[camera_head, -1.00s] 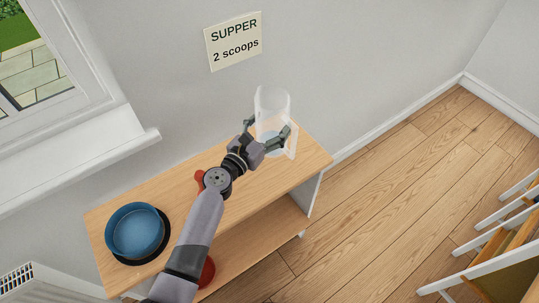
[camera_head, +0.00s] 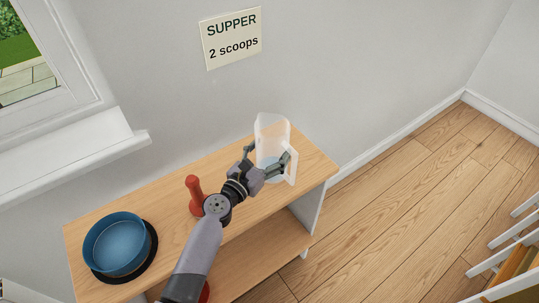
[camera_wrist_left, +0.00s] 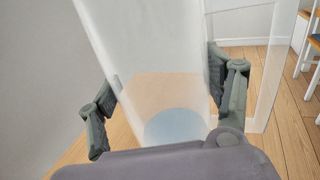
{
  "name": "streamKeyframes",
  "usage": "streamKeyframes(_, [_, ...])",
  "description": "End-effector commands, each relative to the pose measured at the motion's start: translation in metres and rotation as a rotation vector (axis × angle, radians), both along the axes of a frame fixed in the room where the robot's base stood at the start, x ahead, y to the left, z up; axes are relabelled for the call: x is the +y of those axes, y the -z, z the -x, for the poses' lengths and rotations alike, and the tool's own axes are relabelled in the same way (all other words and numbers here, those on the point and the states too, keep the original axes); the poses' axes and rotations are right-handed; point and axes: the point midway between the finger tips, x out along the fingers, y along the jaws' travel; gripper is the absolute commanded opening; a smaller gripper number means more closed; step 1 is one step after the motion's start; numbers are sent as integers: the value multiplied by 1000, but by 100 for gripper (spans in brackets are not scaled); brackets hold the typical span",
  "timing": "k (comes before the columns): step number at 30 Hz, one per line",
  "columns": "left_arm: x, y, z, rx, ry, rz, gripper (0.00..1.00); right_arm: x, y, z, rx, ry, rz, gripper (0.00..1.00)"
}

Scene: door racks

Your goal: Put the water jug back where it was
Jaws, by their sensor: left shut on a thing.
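The water jug (camera_head: 272,135) is a clear, whitish jug with a handle on its right side and a little bluish water at the bottom. It is at the right end of the wooden shelf top (camera_head: 222,165), near the wall. My left gripper (camera_head: 266,163) is shut around the jug's lower body. In the left wrist view the jug (camera_wrist_left: 150,60) stands between the two fingers (camera_wrist_left: 165,100), slightly tilted in the picture. I cannot tell whether its base touches the shelf. My right gripper is not in view.
A blue bowl (camera_head: 116,243) sits on a black round mat (camera_head: 150,256) at the shelf's left end. A red object (camera_head: 193,190) stands behind my left arm. A sign (camera_head: 232,37) hangs on the wall. White chairs (camera_head: 505,245) are at the lower right; open floor lies between.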

Motion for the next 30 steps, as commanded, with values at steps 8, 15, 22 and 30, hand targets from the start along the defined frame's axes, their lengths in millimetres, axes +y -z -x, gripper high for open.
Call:
streamKeyframes(8, [0, 2, 0, 1, 0, -1, 74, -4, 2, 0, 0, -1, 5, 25])
streamKeyframes(15, [0, 1, 0, 1, 0, -1, 90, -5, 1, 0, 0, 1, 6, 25])
streamKeyframes(22, [0, 1, 0, 1, 0, -1, 93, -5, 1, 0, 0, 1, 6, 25])
streamKeyframes(30, [3, 0, 5, 3, 0, -2, 93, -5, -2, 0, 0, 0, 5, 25])
